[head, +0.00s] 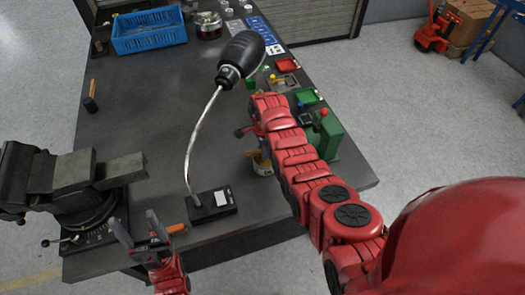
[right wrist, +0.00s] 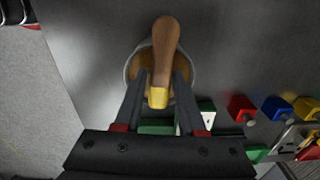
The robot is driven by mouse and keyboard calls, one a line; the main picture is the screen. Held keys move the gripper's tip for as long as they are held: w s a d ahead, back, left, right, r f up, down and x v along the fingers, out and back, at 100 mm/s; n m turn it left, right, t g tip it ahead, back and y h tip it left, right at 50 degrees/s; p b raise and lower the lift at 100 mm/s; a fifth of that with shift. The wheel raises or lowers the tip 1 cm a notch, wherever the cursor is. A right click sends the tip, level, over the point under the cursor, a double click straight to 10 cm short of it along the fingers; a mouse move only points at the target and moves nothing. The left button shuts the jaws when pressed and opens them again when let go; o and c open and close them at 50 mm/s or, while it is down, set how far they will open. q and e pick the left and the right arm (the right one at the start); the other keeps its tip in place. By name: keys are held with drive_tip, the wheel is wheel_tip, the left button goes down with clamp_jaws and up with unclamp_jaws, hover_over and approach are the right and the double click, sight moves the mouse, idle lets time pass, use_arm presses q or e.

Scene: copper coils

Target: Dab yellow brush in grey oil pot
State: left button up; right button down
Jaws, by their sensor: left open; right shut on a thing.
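The brush (right wrist: 163,55), with a wooden handle and a yellow part, is between the fingers of my right gripper (right wrist: 157,88) in the right wrist view. My right gripper is shut on it. The grey-rimmed oil pot (right wrist: 191,66), with amber contents, lies behind the brush in that view. I cannot tell whether the brush touches the oil. In the head view the pot (head: 262,166) stands on the table below my right gripper (head: 248,132), partly hidden by my arm. My left gripper (head: 141,225) is open and empty near the table's front edge.
A black lamp (head: 242,57) on a bent stem rises from its base (head: 212,205), left of the pot. A vise (head: 70,180) stands at the left. A blue crate (head: 149,30) is at the back. The table's middle left is clear.

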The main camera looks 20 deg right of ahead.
drive_tip(key=shift+f+b, duration=0.35)
drive_tip(key=shift+f, duration=0.05)
idle(1.8)
drive_tip(key=shift+r+p, duration=0.35)
drive_tip(key=shift+r, duration=0.8)
drive_tip(key=shift+r+p, duration=0.55)
drive_tip(key=shift+r, duration=1.8)
